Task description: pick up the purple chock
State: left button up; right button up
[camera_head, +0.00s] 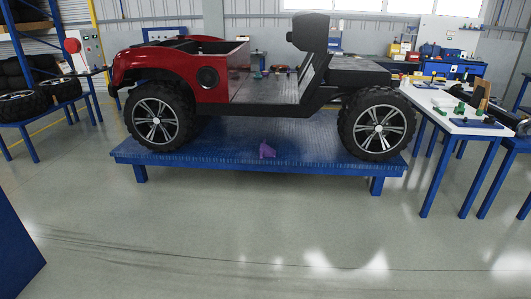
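The purple chock (267,150) sits on the blue platform (225,155), near its front edge and about midway along it. It lies between the two near wheels of the red vehicle, apart from both. The vehicle (225,85) stands on the platform, with its front-left wheel (158,122) to the left of the chock and its other wheel (379,127) to the right. Neither of my grippers shows in the head view.
Open grey floor (240,220) lies in front of the platform. White-topped tables (452,112) with tools and small parts stand at the right. A blue rack with tyres (35,105) stands at the left. A blue block (15,245) fills the lower left corner.

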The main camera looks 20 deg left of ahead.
aim_at(267, 150)
jog(key=i+j+u, duration=0.3)
jog(key=i, duration=0.15)
jog(key=i+j+u, duration=0.1)
jog(key=i+u, duration=0.2)
jog(key=i, duration=0.15)
